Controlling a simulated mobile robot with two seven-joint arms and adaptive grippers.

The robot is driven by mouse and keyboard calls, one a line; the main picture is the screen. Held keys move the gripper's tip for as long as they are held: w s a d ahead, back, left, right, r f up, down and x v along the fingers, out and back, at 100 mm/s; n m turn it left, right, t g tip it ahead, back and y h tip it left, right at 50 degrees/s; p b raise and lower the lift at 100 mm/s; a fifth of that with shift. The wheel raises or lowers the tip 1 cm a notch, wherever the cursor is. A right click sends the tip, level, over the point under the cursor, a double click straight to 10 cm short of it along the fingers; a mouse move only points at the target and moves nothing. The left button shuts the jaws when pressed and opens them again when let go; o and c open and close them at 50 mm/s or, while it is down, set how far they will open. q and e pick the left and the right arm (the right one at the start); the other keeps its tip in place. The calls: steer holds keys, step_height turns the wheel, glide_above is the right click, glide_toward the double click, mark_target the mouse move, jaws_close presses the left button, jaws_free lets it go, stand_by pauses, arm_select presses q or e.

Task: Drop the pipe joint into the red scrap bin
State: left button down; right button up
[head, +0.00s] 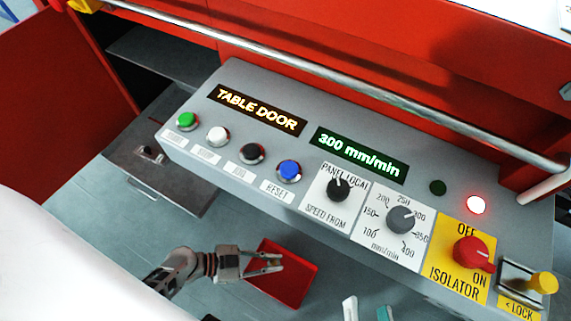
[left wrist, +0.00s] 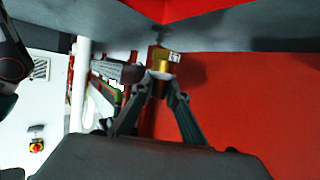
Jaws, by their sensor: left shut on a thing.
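My left gripper (head: 266,262) reaches in from the lower left, below the control panel. It is shut on the pipe joint (head: 276,260), a small brass-coloured piece at its fingertips. In the left wrist view the brass pipe joint (left wrist: 161,60) shows between the two fingertips (left wrist: 160,78), with a small white label beside it. The red scrap bin (head: 296,288) is an open red tray under the gripper in the head view. The gripper and joint appear over its upper part; their height above it is hard to tell. My right gripper is not in view.
A grey control panel (head: 325,215) with buttons, dials and a red isolator switch (head: 473,252) fills the middle, close to the gripper. A metal rail (head: 330,80) and red machine body lie behind. Light and teal items (head: 384,313) stand at the bottom edge.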

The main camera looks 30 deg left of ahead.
arm_select(q)
steer(key=f, duration=0.1)
steer(key=f+b, duration=0.2)
steer(key=shift+s+f, duration=0.25)
steer(key=shift+f, duration=0.1)
steer(key=shift+f+b, duration=0.4)
steer(key=shift+f, duration=0.35)
steer(key=shift+w+f, duration=0.2)
steer(key=shift+f, duration=0.1)
arm_select(e)
steer(key=a+m, duration=0.1)
steer(key=m, duration=0.1)
steer(key=a+m, duration=0.1)
steer(key=m, duration=0.1)
steer(key=shift+s+a+f+t, duration=0.1)
steer(key=shift+s+a+t, duration=0.2)
steer(key=shift+s+a, duration=0.1)
arm_select(q)
steer(key=c, duration=1.9)
jaws_free()
steer(key=v, duration=1.2)
